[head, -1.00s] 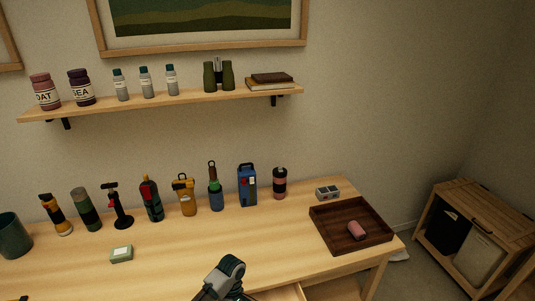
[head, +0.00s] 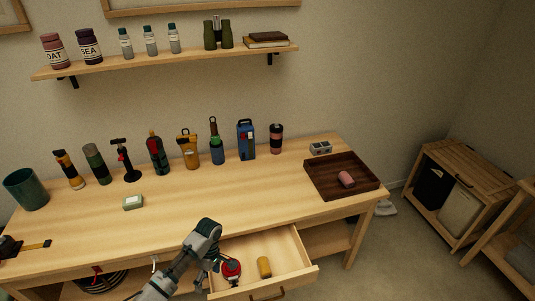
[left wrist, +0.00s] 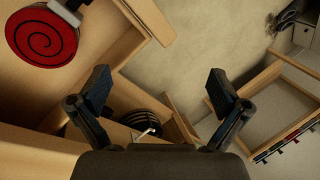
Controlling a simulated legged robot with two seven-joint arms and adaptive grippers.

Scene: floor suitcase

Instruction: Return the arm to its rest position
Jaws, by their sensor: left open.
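My left arm comes in from the bottom of the head view, and my left gripper (head: 208,272) is at the left side of the open drawer (head: 297,250). In the left wrist view the two fingers of this gripper (left wrist: 160,95) are wide apart with nothing between them. A red thing with a dark spiral (left wrist: 42,37) lies beyond the fingers at the upper left of that view. It shows in the head view as a red round thing (head: 231,268) in the drawer, close to the gripper. My right gripper is not in view.
A yellow cylinder (head: 264,267) lies in the drawer. A dark tray (head: 319,184) with a pink cylinder (head: 346,178) is at the table's right end. Several bottles and tools stand along the back of the table (head: 210,205).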

